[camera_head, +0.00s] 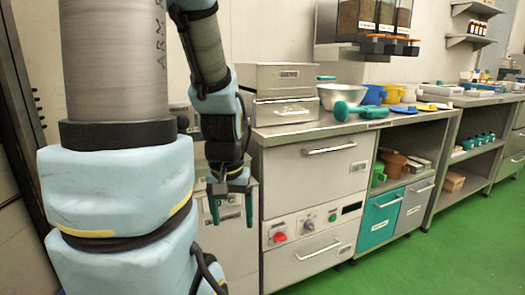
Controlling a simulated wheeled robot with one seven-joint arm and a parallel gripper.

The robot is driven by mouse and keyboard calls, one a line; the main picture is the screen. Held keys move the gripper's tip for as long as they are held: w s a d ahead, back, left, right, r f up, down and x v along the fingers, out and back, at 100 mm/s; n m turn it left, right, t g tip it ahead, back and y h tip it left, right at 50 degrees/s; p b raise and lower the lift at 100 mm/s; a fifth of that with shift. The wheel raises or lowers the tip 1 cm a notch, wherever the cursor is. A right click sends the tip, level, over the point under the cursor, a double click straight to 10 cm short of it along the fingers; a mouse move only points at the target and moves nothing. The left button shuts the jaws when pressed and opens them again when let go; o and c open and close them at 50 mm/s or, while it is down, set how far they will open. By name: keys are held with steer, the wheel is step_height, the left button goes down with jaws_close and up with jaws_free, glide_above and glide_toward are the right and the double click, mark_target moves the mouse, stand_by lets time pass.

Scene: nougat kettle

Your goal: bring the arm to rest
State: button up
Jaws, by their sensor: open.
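My gripper (230,206) hangs at the end of my arm, pointing down, left of the metal cabinet. Its two dark green fingers are apart with nothing between them. My arm comes down from the top of the picture and is bent, with the wrist in front of the gap beside the counter. The gripper is below the level of the counter top and touches nothing that I can see.
The green floor (450,255) at the right is clear.

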step_height(320, 180, up, 19)
steer(key=p, duration=1.7)
